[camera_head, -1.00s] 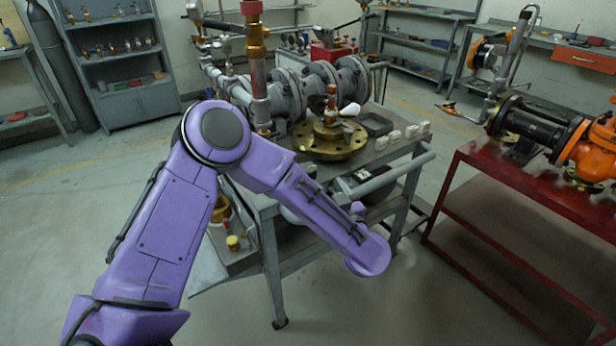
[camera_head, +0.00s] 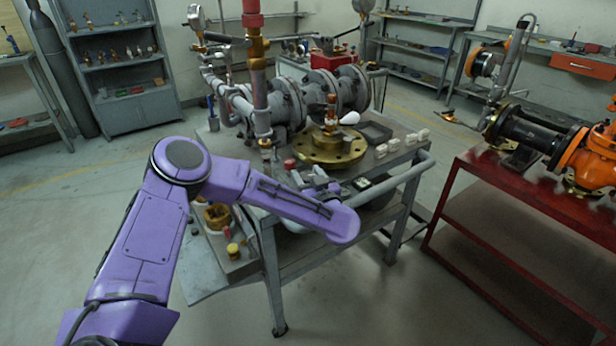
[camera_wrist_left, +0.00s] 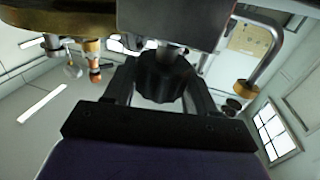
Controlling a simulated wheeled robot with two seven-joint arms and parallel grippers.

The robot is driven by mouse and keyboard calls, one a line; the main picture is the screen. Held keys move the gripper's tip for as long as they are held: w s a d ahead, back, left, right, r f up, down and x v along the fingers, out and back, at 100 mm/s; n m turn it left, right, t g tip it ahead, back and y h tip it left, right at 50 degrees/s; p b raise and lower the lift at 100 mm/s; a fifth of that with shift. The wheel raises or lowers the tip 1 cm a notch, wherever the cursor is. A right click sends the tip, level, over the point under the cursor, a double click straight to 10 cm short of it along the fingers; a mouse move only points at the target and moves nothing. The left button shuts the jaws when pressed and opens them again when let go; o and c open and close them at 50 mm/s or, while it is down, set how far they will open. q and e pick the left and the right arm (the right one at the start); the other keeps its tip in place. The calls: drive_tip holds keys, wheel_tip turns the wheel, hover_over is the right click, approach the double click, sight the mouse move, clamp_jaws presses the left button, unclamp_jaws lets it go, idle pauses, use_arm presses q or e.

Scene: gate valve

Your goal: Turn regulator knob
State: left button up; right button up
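The regulator knob (camera_wrist_left: 165,76) is a dark, ribbed round knob in the left wrist view, under a dark grey body. My left gripper (camera_wrist_left: 160,84) has its two black fingers apart, one on each side of the knob. I cannot tell whether either finger touches it. In the head view my purple left arm reaches to the near edge of the grey workbench (camera_head: 350,195). The wrist covers part of that edge, and I cannot make out the black knob there. My right gripper is in neither view.
A vertical copper and red pipe (camera_head: 257,80) rises at the bench's left part. A brass flange (camera_head: 330,148) and grey valve piping (camera_head: 290,105) stand behind the wrist. A red table (camera_head: 520,190) with an orange valve is at the right. Floor between them is free.

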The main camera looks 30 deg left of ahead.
use_arm(q)
drive_tip(key=c, duration=0.4)
drive_tip(key=shift+r+p, duration=0.2)
drive_tip(key=shift+p, duration=0.25)
drive_tip(key=m+t+h+p, duration=0.1)
drive_tip(key=p, duration=0.1)
drive_tip(key=m+t+h+p, duration=0.1)
drive_tip(key=p, duration=0.2)
drive_tip(key=shift+r+t, duration=0.2)
drive_tip(key=shift+t, duration=0.1)
drive_tip(key=shift+f+m+t+h+p, duration=0.2)
drive_tip(key=shift+m+t+h+p, duration=0.25)
drive_tip(key=shift+m+t+h, duration=0.45)
drive_tip(key=shift+f+m+t+h+p, duration=0.1)
drive_tip(key=shift+m+t+h+p, duration=0.1)
drive_tip(key=shift+m+t+h, duration=0.5)
drive_tip(key=shift+f+m+t+h+p, duration=0.15)
drive_tip(key=shift+m+h, duration=0.25)
drive_tip(key=shift+h, duration=0.9)
drive_tip(key=o, duration=0.9)
drive_tip(key=shift+o, duration=0.2)
